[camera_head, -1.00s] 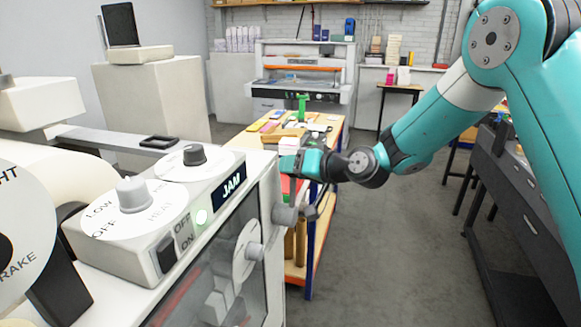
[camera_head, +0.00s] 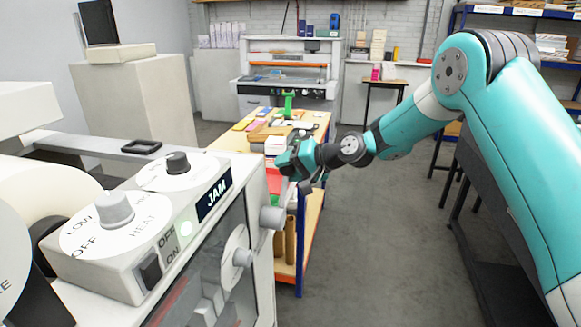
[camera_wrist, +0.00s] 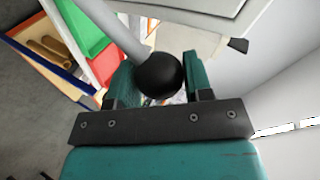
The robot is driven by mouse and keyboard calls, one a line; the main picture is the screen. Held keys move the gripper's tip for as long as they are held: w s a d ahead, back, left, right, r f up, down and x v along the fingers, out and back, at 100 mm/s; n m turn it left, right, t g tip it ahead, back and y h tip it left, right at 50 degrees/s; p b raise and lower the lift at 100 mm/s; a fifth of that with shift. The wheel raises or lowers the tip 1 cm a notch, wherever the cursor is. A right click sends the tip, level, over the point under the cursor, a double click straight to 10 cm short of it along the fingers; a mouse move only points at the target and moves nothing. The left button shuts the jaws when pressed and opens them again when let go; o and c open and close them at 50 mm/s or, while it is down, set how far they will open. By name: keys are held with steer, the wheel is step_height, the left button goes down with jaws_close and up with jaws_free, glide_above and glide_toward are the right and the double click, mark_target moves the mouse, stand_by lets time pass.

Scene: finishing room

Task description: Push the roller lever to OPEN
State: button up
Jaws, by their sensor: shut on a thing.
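In the wrist view the roller lever shows as a grey rod (camera_wrist: 118,28) ending in a black ball knob (camera_wrist: 158,73). The knob sits between the two teal fingers of my gripper (camera_wrist: 160,84), which is shut on it. In the head view my gripper (camera_head: 296,162) is beside the far right end of the white laminating machine (camera_head: 110,278). The lever is hard to make out there, mostly hidden by the gripper. No OPEN marking can be read in either view.
The machine's panel has a HEAT dial (camera_head: 115,209), an OFF/ON switch (camera_head: 150,271) and a JAM sign (camera_head: 214,194). A wooden bench (camera_head: 315,225) with small items stands just behind the gripper. Open floor (camera_head: 390,240) lies to the right.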

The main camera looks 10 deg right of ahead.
steer(key=o, duration=1.3)
steer(key=shift+a+f, duration=0.1)
steer(key=shift+a, duration=0.05)
steer(key=shift+c, duration=0.2)
steer(key=shift+d, duration=0.2)
steer(key=shift+s+d+b, duration=0.2)
steer(key=shift+d+b, duration=0.1)
steer(key=b+v, duration=0.5)
steer(key=v, duration=1.1)
steer(key=shift+s+r+b, duration=0.15)
steer(key=shift+r+b, duration=0.2)
steer(key=shift+b, duration=0.05)
steer(key=shift+d, duration=0.1)
